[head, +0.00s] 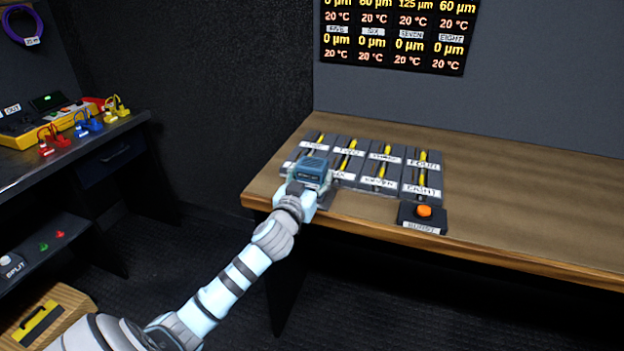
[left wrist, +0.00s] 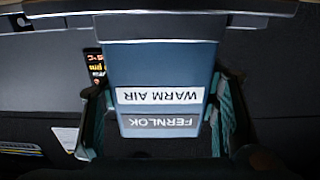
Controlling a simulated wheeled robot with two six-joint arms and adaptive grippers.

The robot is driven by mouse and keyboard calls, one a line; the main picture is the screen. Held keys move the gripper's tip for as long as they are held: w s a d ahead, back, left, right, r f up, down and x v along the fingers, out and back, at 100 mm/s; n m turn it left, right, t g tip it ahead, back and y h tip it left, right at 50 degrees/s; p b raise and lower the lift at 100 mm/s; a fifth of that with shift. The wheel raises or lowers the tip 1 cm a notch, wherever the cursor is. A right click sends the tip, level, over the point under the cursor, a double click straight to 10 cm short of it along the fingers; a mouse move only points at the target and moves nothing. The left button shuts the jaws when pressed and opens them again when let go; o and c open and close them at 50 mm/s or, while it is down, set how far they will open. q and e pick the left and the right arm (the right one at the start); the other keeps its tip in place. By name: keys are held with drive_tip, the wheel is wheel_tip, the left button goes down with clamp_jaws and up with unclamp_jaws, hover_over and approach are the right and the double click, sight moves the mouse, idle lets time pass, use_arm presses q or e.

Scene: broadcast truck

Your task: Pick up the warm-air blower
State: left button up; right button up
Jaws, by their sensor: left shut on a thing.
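The warm-air blower (head: 311,170) is a blue box with a dark grilled top. In the left wrist view it (left wrist: 160,70) fills the middle, with labels reading WARM AIR and FERNLOK upside down. My left gripper (head: 312,188) is shut on it, with a finger on each side of the body in the left wrist view (left wrist: 160,130). In the head view the blower is at the left front part of the wooden bench, in front of the labelled panels. I cannot tell whether it touches the bench. My right gripper is not in view.
The wooden bench (head: 520,205) carries several dark panels with yellow strips (head: 382,170) and a box with an orange button (head: 424,211). A display (head: 398,35) hangs behind. A dark desk (head: 60,160) with coloured connectors stands left. The bench's right side is clear.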

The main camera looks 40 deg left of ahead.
use_arm(q)
drive_tip(key=c, duration=0.3)
drive_tip(key=shift+c, duration=0.2)
